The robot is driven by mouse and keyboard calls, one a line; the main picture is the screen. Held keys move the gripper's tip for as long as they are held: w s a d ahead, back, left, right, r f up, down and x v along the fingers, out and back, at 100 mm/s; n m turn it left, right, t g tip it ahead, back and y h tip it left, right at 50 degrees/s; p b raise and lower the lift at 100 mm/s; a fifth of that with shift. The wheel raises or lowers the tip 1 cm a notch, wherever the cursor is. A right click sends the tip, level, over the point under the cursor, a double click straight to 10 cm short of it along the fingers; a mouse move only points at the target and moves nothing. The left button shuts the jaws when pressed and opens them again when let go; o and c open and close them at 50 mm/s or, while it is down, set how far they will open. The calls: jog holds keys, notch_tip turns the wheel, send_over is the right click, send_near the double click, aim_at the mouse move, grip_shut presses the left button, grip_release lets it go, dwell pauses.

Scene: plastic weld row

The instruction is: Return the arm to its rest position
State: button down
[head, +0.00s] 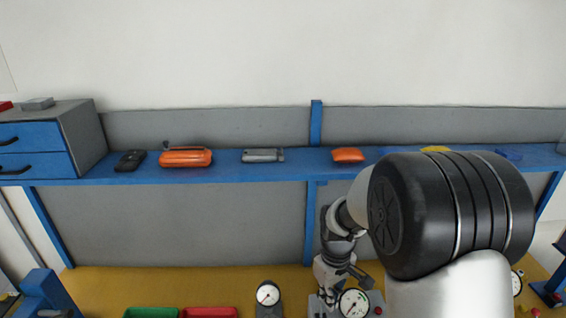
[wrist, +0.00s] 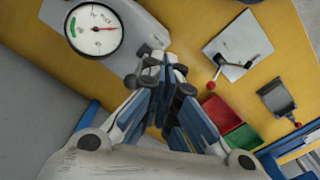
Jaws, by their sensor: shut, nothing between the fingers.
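My gripper (wrist: 165,75) is shut and empty in the wrist view, its fingertips together over the front edge of a grey gauge unit. I cannot tell whether the fingertips touch the unit. In the head view my gripper (head: 350,272) hangs low over the yellow bench, just behind the round gauge (head: 354,303). My arm bends down from the right and its large black joint hides part of the shelf and bench. The same gauge seems to show large in the wrist view (wrist: 96,28).
A blue shelf (head: 225,173) carries an orange case (head: 186,157), a grey tool (head: 263,155) and an orange pouch (head: 347,155). A smaller gauge (head: 267,294), green bin (head: 151,313) and red bin (head: 209,313) stand on the bench. A lever plate (wrist: 238,50) shows in the wrist view.

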jog(key=s+r+m+t+b, duration=0.2)
jog(key=s+r+m+b, duration=0.1)
jog(key=s+r, duration=0.8)
jog(key=s+r+m+t+b, duration=0.2)
jog(key=s, duration=1)
jog(key=shift+s+r+m+b, duration=0.3)
jog(key=shift+s+r+m, duration=0.05)
jog(key=shift+m, duration=0.05)
